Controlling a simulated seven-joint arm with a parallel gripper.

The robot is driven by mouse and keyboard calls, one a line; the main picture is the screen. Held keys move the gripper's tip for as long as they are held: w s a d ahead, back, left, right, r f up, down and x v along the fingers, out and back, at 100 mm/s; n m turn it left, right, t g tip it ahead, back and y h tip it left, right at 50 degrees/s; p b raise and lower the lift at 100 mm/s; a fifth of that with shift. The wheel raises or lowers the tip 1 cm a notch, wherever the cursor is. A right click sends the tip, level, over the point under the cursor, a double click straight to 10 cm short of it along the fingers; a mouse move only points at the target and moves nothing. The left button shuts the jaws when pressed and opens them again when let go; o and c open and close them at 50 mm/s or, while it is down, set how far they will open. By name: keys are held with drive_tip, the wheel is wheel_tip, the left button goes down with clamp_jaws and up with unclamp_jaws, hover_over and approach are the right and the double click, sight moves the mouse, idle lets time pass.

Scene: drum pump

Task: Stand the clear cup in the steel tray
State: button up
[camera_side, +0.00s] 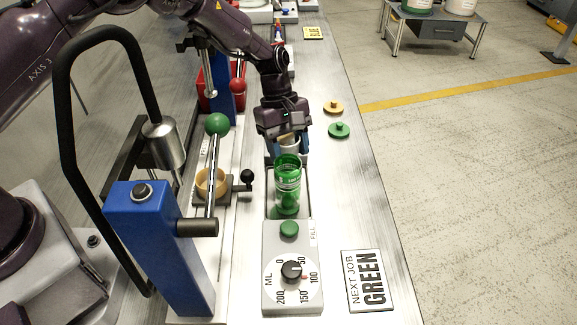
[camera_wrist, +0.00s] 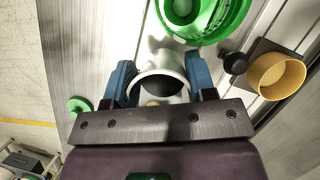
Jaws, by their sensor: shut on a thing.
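My gripper (camera_side: 288,146) is shut on the clear cup (camera_side: 291,150), with a blue finger on each side. In the wrist view the cup's pale round rim (camera_wrist: 160,70) shows between the fingers, its inside dark. The steel tray (camera_side: 304,200) lies below and in front of my gripper. A green see-through container (camera_side: 287,184) stands upright in the tray, close in front of the held cup. It also shows at the top of the wrist view (camera_wrist: 238,16). I cannot tell whether the cup's base touches the tray.
A dial box (camera_side: 291,290) adjoins the tray's near end. To the left are a tan cup (camera_side: 211,183), a black-knobbed handle (camera_side: 247,178) and a blue press column (camera_side: 155,245).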

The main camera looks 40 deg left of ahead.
drive_tip(key=shift+f, duration=2.15)
drive_tip(key=shift+f, duration=0.2)
drive_tip(key=o, duration=1)
drive_tip(key=shift+r, duration=0.15)
drive_tip(key=v, duration=1.2)
drive_tip(key=shift+w+r, duration=0.1)
drive_tip(key=shift+r, duration=0.1)
